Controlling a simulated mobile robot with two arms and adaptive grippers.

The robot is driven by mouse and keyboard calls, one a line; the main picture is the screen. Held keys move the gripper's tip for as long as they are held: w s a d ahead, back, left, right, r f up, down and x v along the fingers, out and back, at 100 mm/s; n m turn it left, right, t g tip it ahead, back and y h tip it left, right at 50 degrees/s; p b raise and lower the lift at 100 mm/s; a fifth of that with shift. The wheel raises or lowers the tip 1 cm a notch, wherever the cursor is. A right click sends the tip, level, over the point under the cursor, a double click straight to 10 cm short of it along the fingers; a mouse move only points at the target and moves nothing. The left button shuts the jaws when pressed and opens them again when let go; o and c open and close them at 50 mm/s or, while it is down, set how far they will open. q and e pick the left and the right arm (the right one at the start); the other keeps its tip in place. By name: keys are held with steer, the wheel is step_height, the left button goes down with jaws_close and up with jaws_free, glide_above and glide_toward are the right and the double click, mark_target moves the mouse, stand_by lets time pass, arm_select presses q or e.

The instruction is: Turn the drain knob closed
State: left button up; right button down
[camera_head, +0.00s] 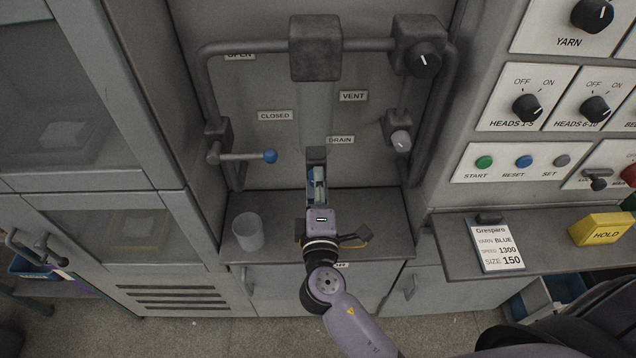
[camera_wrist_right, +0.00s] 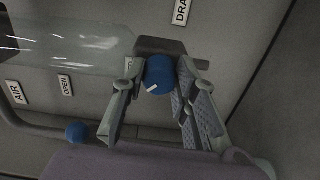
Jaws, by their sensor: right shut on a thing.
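The drain knob is blue and round with a white mark; in the right wrist view the drain knob (camera_wrist_right: 159,76) sits between my fingers, its mark near the lower left of its face. In the head view only a sliver of blue shows beside my fingers, below the DRAIN label (camera_head: 341,140). My right gripper (camera_head: 317,172) reaches up to it from the front, and its fingers (camera_wrist_right: 158,80) are shut on the knob's sides in the right wrist view. My left gripper is not in view.
A lever with a blue ball (camera_head: 270,156) sticks out at the left, near the CLOSED label (camera_head: 275,116). A small grey knob (camera_head: 401,140) is at the right. A glass vessel (camera_wrist_right: 65,38) is close by the drain knob.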

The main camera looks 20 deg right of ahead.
steer(key=c, duration=1.3)
jaws_free()
steer(key=v, duration=1.2)
steer(key=s+f+g+y, duration=0.1)
steer(key=s+f+g, duration=0.15)
steer(key=f, duration=0.95)
steer(key=s+d+f+g+y+b, duration=0.1)
steer(key=s+f+g+y, duration=0.15)
steer(key=f, duration=0.85)
steer(key=s+f+g, duration=0.1)
steer(key=f+g, duration=0.3)
steer(key=f, duration=0.8)
steer(key=s+d+f+m+g, duration=0.2)
steer(key=s+d+f+m, duration=0.1)
steer(key=s+f, duration=0.4)
steer(key=s+d+f+m+g+y+b, duration=0.1)
steer(key=s+d+f+m+g, duration=0.2)
steer(key=s+f, duration=0.4)
steer(key=s+d+f+m+g+b, duration=0.1)
steer(key=s+d+f+m+g, duration=0.1)
steer(key=s+d+f+m, duration=0.3)
steer(key=shift+s+f+m+y, duration=0.1)
steer(key=shift+s+f, duration=0.4)
steer(key=shift+s, duration=0.4)
steer(key=shift+s+f+m+y, duration=0.1)
steer(key=shift+s+f, duration=0.4)
steer(key=shift+s, duration=0.4)
steer(key=shift+s+f+m+y, duration=0.1)
steer(key=shift+s+f, duration=0.4)
steer(key=shift+s, duration=0.45)
